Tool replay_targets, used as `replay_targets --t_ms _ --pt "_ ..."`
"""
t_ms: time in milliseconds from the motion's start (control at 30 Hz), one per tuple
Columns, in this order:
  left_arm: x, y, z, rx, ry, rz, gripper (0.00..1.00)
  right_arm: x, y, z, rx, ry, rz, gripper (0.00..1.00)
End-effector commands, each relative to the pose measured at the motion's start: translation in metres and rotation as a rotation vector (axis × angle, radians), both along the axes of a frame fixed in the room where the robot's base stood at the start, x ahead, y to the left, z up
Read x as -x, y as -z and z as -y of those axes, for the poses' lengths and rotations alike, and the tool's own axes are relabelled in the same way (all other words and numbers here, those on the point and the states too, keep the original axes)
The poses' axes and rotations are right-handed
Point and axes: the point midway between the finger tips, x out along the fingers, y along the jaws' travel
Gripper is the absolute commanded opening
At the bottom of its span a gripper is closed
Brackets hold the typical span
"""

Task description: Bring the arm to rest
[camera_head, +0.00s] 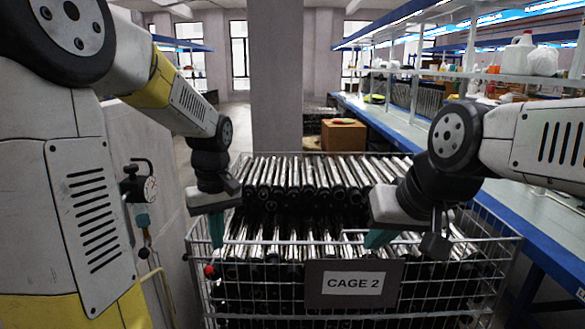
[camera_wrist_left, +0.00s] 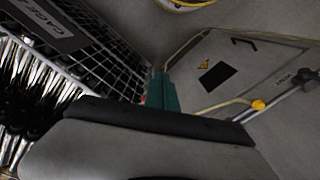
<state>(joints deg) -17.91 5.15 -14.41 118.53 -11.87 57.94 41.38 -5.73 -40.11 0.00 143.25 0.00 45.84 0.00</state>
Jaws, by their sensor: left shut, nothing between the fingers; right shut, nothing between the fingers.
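My left gripper (camera_head: 216,230) has teal fingers and hangs over the left front part of the wire cage (camera_head: 206,268). Its fingers are together and hold nothing. In the left wrist view the left gripper (camera_wrist_left: 161,92) also shows shut, pointing past the cage edge toward the floor. My right gripper (camera_head: 377,238) hangs over the right front part of the cage, above the label plate, with its teal fingers together and empty. The cage carries a dark plate (camera_head: 353,284) reading "CAGE 2". It is filled with rows of metal pump tubes (camera_head: 300,172) with dark ends.
A blue-edged workbench (camera_head: 400,124) with shelves runs along the right, holding bottles and a white jug (camera_head: 517,54). A cardboard box (camera_head: 343,134) stands behind the cage. A pillar (camera_head: 275,75) rises further back. A pressure gauge (camera_head: 150,188) is at the left.

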Motion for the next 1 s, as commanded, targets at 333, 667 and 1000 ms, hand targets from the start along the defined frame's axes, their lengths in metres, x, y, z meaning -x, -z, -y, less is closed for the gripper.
replay_targets --t_ms 333,667,1000 --pt "0.083 -0.072 0.017 0.134 0.363 0.349 0.00 0.000 0.000 0.000 0.000 0.000 0.000 0.00" --pt "0.131 -0.091 0.029 0.073 0.581 0.564 0.00 0.000 0.000 0.000 0.000 0.000 0.000 0.00" --pt "0.134 -0.092 0.030 0.066 0.596 0.576 0.00 0.000 0.000 0.000 0.000 0.000 0.000 0.00"
